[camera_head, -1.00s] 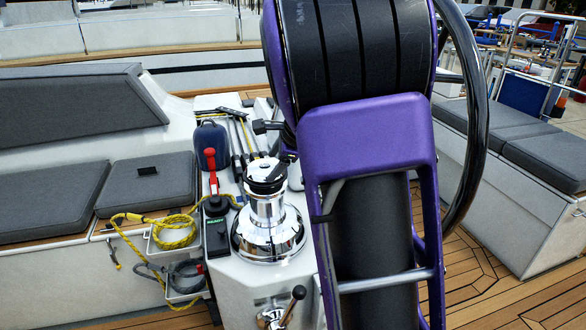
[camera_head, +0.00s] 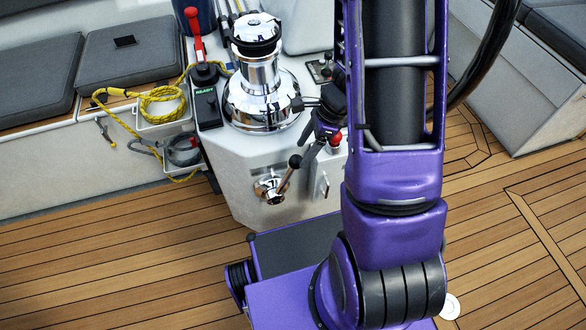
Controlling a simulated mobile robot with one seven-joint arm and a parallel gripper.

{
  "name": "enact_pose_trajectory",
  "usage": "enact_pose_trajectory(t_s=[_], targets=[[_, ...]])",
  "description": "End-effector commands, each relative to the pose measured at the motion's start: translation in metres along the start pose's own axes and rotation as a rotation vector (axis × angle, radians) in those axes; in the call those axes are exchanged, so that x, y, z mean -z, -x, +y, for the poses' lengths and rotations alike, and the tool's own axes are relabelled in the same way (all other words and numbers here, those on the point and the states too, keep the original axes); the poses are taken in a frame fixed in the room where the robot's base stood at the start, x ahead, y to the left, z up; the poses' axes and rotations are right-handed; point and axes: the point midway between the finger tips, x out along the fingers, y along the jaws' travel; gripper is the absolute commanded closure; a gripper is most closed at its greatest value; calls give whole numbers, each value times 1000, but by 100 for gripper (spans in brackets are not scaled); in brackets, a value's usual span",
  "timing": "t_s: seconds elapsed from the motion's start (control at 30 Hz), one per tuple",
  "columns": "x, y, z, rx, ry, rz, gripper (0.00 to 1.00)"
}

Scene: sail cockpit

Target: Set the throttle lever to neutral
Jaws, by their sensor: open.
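The throttle lever (camera_head: 285,180) is on the front face of the white console. It has a chrome hub, and its short handle leans up and to the right, ending in a black knob. My gripper (camera_head: 303,122) is black and sits just above and slightly right of the knob, in front of the console's top edge. Its jaws are open, with nothing seen between them. Part of it is hidden behind my purple arm. I cannot tell how far it is from the knob in depth.
A chrome winch (camera_head: 262,85) stands on the console (camera_head: 238,160). A red-handled lever (camera_head: 195,35) rises at its left. A red button (camera_head: 336,139) sits right of the throttle lever, near my arm. Yellow rope (camera_head: 160,100) hangs at the left. The teak floor (camera_head: 110,240) is clear at front left.

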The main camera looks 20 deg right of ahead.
Motion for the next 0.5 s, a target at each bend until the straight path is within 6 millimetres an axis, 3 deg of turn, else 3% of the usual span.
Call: enact_pose_trajectory(t_s=[0.03,0.2,0.5], targets=[[2,-16,1,-4,-1,-1,28],[1,-50,0,-2,-1,-1,28],[0,-81,0,1,0,1,28]])
